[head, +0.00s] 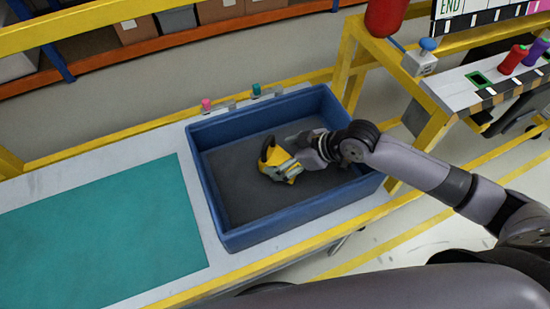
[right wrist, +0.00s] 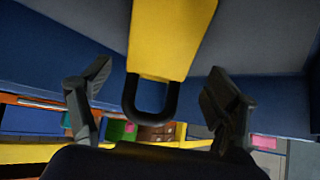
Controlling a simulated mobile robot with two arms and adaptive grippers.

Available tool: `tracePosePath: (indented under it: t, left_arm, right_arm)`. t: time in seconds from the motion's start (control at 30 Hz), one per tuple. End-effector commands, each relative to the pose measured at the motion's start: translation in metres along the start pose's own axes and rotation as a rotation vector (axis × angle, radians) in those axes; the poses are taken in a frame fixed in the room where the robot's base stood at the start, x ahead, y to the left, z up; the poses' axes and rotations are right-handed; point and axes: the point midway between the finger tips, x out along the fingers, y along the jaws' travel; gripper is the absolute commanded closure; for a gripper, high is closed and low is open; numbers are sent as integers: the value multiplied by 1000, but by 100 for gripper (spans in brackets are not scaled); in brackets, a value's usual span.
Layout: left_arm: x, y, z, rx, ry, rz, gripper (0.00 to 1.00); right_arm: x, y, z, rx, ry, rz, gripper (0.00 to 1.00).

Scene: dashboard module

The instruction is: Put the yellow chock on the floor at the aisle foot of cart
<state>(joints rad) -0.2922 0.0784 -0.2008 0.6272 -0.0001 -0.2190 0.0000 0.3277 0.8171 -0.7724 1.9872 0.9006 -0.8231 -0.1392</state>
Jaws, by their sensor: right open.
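The yellow chock (head: 280,157) lies inside the blue bin (head: 262,238), with a black loop handle at one end. In the right wrist view the chock (right wrist: 172,38) points its black loop toward the gripper. My right gripper (head: 290,168) reaches into the bin from the right, at the chock. In the right wrist view the gripper (right wrist: 158,80) is open, its fingers on either side of the loop with gaps to both. Part of the chock is hidden by the gripper in the head view. My left gripper is not in view. I cannot make out the cart's aisle foot.
The bin walls surround the right gripper. The bin stands on a bench beside a teal mat (head: 95,235). Yellow frame posts (head: 345,65) rise behind the bin. A rack (head: 480,85) with red and purple items stands at right. Floor with yellow lines shows at lower right.

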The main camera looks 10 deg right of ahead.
Motion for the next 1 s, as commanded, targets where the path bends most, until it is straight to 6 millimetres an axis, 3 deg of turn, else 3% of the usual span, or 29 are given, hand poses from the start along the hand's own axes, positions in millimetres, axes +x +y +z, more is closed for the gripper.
tracePosePath:
  t: [0.2, 0.5, 1.0]
  left_arm:
    - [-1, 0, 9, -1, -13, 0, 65]
    - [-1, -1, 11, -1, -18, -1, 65]
    - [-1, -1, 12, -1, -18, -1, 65]
  right_arm:
    - [30, 2, -2, 0, 2, 0, 18]
    - [34, 2, -1, 0, 0, 0, 19]
    - [33, 2, -1, 0, 0, 0, 52]
